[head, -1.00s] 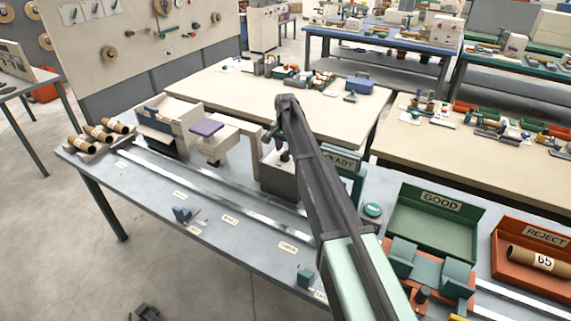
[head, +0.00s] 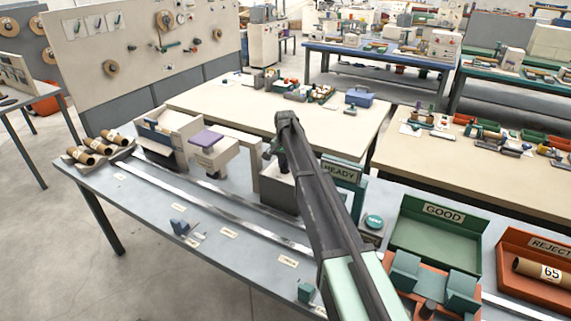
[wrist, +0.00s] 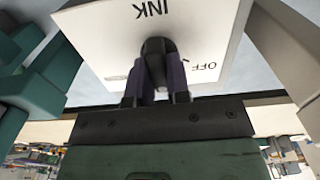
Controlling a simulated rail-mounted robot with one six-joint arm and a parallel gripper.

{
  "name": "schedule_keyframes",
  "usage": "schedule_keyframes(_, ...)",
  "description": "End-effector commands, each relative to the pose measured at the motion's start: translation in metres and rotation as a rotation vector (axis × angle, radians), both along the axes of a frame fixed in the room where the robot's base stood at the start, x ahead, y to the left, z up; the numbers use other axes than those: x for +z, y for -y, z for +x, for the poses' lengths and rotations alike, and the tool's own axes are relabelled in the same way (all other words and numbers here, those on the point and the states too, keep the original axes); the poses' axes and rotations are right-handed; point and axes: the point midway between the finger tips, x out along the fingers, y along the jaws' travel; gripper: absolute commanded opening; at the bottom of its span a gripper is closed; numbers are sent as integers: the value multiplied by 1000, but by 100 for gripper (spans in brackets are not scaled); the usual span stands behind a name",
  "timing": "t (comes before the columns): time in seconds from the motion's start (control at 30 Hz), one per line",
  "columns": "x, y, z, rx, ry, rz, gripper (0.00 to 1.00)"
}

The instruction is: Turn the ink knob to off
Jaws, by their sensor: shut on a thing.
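The dark ink knob (wrist: 153,47) stands on a white plate (wrist: 212,32) in the wrist view. The plate carries the word INK, upside down, and the label OFF to the right of the knob. My gripper (wrist: 156,75) is shut on the knob, with one finger on each side of it. The knob's pointing direction is hard to tell, and a marking left of it is mostly covered.
A green READY sign (head: 342,172) stands right of my arm. A green GOOD tray (head: 425,248) and an orange REJECT tray (head: 520,285) are at the right. Cardboard tubes (head: 92,148) lie at the bench's left end. Metal rails run along the bench.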

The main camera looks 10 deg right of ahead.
Motion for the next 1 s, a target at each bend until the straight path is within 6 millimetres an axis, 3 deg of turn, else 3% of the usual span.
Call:
schedule_keyframes(0.37, 0, -1, 0, 208, 0, 0, 0)
schedule_keyframes(1.0, 0, -4, 1, 792, 0, 0, 0)
